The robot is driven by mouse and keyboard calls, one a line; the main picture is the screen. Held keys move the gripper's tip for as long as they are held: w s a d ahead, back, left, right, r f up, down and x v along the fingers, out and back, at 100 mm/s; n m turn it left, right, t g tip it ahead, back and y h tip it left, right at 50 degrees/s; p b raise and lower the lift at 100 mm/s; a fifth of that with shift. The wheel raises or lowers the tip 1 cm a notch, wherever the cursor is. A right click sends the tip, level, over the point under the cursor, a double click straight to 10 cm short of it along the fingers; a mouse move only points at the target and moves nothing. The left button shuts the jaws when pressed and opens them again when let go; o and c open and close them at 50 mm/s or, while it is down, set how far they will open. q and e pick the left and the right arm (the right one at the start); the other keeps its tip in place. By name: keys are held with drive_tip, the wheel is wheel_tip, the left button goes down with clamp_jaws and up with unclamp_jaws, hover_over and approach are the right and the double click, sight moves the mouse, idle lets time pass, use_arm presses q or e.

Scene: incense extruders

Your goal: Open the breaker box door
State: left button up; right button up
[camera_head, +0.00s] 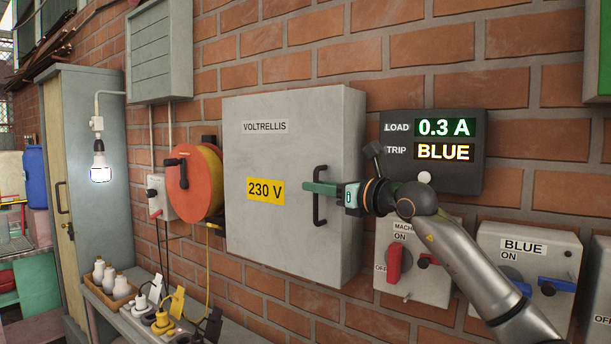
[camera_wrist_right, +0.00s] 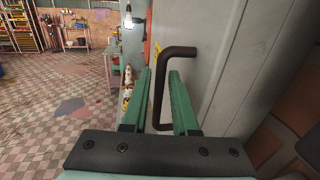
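The breaker box door (camera_head: 270,200) is a grey panel marked VOLTRELLIS and 230 V. It looks closed on its box on the brick wall. Its dark bar handle (camera_head: 317,208) stands upright near the right edge. My right gripper (camera_head: 312,188) is at the handle, its green fingers reaching past it. In the right wrist view the fingers (camera_wrist_right: 162,95) are apart, with the handle (camera_wrist_right: 162,110) between them and a visible gap on the left. Contact with the right finger cannot be told. My left gripper is not in view.
A load display (camera_head: 432,150) and switch boxes, one labelled BLUE (camera_head: 525,250), are right of the breaker box. An orange cable reel (camera_head: 193,182) sits close on its left. A bench (camera_head: 240,325) with plugs and bulbs stands below left.

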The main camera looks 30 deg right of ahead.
drive_tip(key=shift+w+a+p, duration=0.2)
drive_tip(key=shift+w+p, duration=0.05)
drive_tip(key=shift+w, duration=0.8)
drive_tip(key=shift+w+a+p, duration=0.2)
drive_tip(key=shift+w+p, duration=0.05)
drive_tip(key=shift+w, duration=0.75)
drive_tip(key=shift+c, duration=0.2)
clamp_jaws()
